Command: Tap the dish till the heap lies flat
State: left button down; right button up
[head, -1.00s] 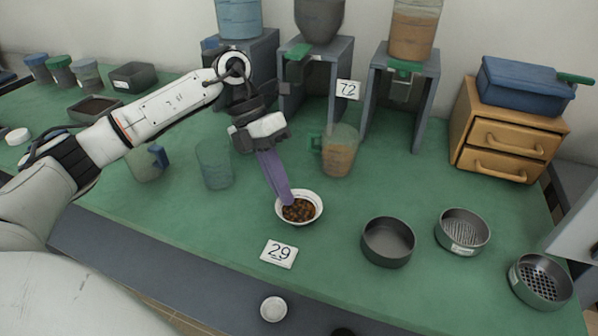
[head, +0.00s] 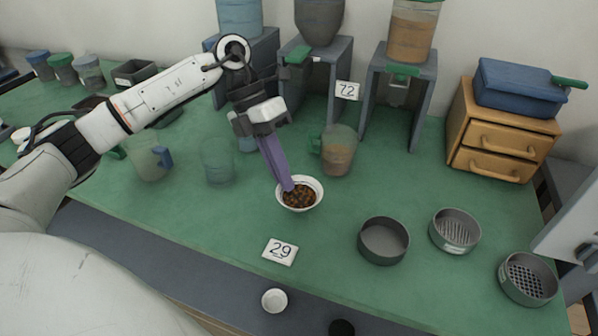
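A small white dish (head: 319,194) holds a heap of brown granules (head: 298,196), in the middle of the head view. My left gripper (head: 288,187) reaches down from behind and left of it. Its long purple fingers overlap the dish's left rim and look closed on it; the two fingers show as one from this side. The dish looks roughly level. I cannot tell whether its underside touches the green bench or hangs a little above it. The heap's exact slope is too small to read. My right gripper is not in view.
A grey pan (head: 384,241) and two sieves (head: 455,231) (head: 528,279) sit right. Bench between dish and pan is clear.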

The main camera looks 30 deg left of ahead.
pick_arm(q)
notch_tip(320, 180, down, 4)
jog(key=shift+r+b, duration=0.1)
jog(key=shift+b, duration=0.9)
jog(key=c, duration=1.9)
grip_release()
jog(key=shift+c, duration=0.2)
jog(key=shift+a, duration=0.1)
